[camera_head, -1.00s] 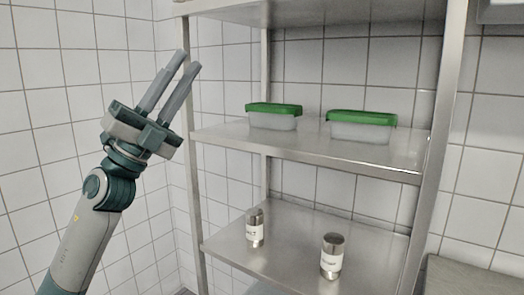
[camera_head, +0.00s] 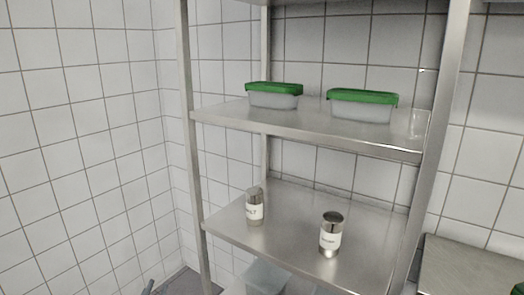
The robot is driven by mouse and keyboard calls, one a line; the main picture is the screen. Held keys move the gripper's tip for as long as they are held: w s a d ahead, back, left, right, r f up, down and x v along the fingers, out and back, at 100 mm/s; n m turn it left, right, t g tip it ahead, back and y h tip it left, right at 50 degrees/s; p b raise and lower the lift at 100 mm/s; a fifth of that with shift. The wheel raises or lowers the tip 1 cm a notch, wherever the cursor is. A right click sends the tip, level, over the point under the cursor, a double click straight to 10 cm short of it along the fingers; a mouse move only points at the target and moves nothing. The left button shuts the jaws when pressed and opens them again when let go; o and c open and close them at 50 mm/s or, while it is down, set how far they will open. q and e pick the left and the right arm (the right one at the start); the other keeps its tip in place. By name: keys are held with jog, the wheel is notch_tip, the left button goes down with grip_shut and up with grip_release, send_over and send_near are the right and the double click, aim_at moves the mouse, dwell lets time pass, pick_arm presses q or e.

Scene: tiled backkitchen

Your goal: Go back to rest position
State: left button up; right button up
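Only a small grey tip of my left gripper (camera_head: 148,287) shows at the bottom edge, left of the shelf rack. The rest of it is cut off, so its opening cannot be judged. My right gripper is out of view. Two clear containers with green lids, the left one (camera_head: 273,96) and the right one (camera_head: 361,106), sit on the upper shelf (camera_head: 310,132). Two labelled cans, the left one (camera_head: 254,207) and the right one (camera_head: 330,235), stand upright on the lower shelf (camera_head: 290,240). No gripper is near them.
A metal post (camera_head: 192,150) marks the rack's left side, with another post at the right. A clear container (camera_head: 264,277) shows below the lower shelf. A metal surface (camera_head: 465,270) lies at bottom right. The space left of the rack is clear before the tiled wall.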

pick_arm(q)
jog(key=s+f+n+g, duration=0.1)
jog(key=s+f+g, duration=0.5)
jog(key=s+f, duration=1)
jog(key=s+d+f+g+h, duration=0.1)
jog(key=s+d+f+g, duration=0.2)
jog(key=s, duration=0.6)
jog(key=s+f+g+h, duration=0.1)
jog(key=s+f+g, duration=0.3)
jog(key=s, duration=0.5)
jog(key=w+d+f+t, duration=0.1)
jog(key=w+f, duration=0.1)
jog(key=f, duration=1)
jog(key=w+d+f+t, duration=0.1)
jog(key=w+d+f, duration=0.1)
jog(key=f, duration=1)
jog(key=s+f, duration=0.3)
jog(key=f, duration=0.5)
jog(key=s+f+h, duration=0.1)
jog(key=s+f, duration=0.3)
jog(key=f, duration=0.4)
jog(key=shift+s+d+f+t, duration=0.15)
jog(key=shift+d+t, duration=0.15)
jog(key=shift+t, duration=0.1)
